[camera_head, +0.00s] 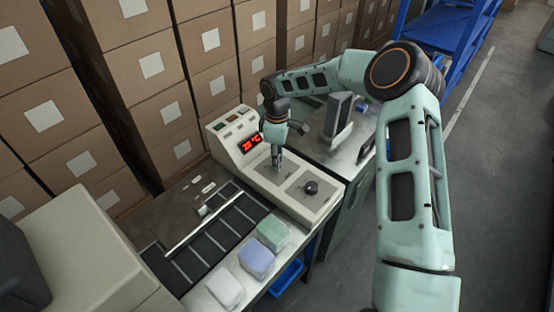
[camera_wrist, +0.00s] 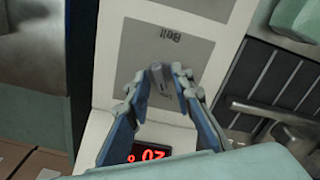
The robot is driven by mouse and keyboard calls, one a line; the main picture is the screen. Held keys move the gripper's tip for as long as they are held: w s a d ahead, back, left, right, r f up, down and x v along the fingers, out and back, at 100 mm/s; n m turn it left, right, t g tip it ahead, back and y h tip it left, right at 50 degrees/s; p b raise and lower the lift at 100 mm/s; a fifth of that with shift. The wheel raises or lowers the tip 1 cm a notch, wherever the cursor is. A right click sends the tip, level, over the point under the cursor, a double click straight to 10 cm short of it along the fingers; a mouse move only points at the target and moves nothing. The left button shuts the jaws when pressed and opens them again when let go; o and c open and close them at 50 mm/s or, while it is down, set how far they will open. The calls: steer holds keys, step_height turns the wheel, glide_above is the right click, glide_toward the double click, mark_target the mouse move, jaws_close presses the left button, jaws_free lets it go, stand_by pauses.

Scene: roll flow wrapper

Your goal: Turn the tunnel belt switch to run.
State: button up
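The control panel (camera_head: 259,177) is a cream box with a red display (camera_head: 250,142). In the wrist view, a grey plate with the upside-down word "Belt" (camera_wrist: 165,42) carries the small grey tunnel belt switch (camera_wrist: 158,80). "Belt" is the only label I can read clearly; the switch position marks are too small or hidden. My gripper (camera_head: 277,164) points down at this plate. In the wrist view, the fingers of my gripper (camera_wrist: 161,77) stand apart on either side of the switch, with gaps visible. The gripper partly hides the switch in the head view.
A black knob (camera_head: 311,187) sits on the panel's other grey plate. In front lie a dark flighted conveyor (camera_head: 205,246) and green (camera_head: 273,233), blue (camera_head: 257,259) and white (camera_head: 226,288) packs. Stacked cartons (camera_head: 165,90) stand behind. A metal machine part (camera_head: 338,113) is to the right.

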jaws_close()
steer(key=shift+m+b, duration=0.35)
steer(key=shift+m, duration=0.05)
steer(key=m+b, duration=0.2)
steer(key=m, duration=0.1)
steer(key=shift+f, duration=0.1)
steer(key=m+b, duration=0.2)
steer(key=m, duration=0.1)
steer(key=shift+m+b, duration=0.95)
steer(key=shift+m, duration=1.55)
steer(key=shift+o, duration=1.4)
jaws_free()
